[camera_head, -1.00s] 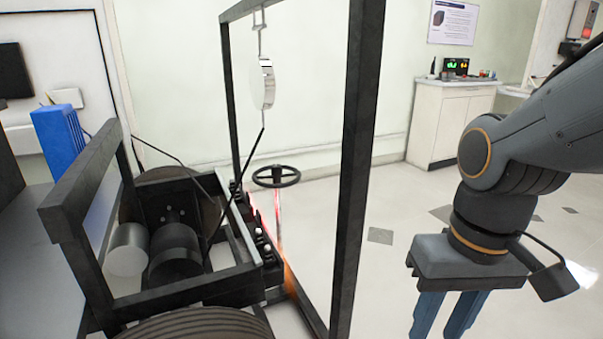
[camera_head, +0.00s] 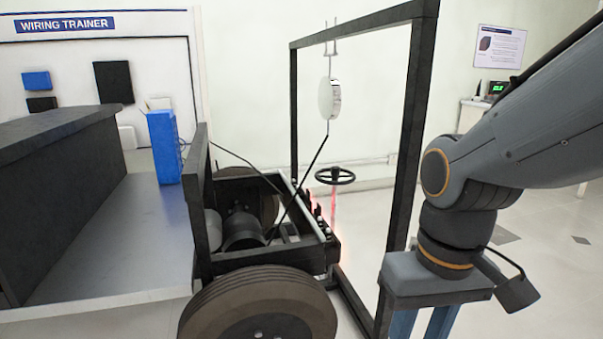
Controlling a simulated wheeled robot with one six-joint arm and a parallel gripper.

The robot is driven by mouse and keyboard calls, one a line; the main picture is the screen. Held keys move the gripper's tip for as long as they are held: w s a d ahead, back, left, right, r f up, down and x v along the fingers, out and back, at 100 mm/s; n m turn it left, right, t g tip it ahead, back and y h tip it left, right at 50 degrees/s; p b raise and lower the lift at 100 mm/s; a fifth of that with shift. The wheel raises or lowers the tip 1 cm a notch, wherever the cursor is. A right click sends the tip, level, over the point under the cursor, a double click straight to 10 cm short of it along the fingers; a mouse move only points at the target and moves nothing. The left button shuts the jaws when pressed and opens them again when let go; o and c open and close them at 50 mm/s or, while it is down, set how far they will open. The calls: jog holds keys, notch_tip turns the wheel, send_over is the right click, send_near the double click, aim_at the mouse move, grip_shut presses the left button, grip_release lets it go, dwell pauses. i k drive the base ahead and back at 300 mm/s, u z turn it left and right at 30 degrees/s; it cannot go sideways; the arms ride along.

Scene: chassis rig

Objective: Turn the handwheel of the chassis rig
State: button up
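The handwheel (camera_head: 335,176) is a small black spoked ring lying level on top of a thin reddish post. It stands inside the tall black frame (camera_head: 294,120) of the chassis rig, beyond the rig's front end. My gripper (camera_head: 422,325) points down at the lower right, outside the frame and nearer to me than the handwheel. Its two blue fingers show a gap between them, with nothing seen in it. The fingertips are cut off by the bottom edge. The frame's near upright stands between my gripper and the handwheel.
A black tyre (camera_head: 258,308) is at the bottom centre. A blue box (camera_head: 163,147) stands on the grey bed (camera_head: 110,240) at left. A wiring trainer board (camera_head: 75,27) is behind. Floor right of the frame is open.

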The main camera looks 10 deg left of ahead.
aim_at(334, 171)
jog(key=u, duration=0.8)
jog(key=i, duration=1)
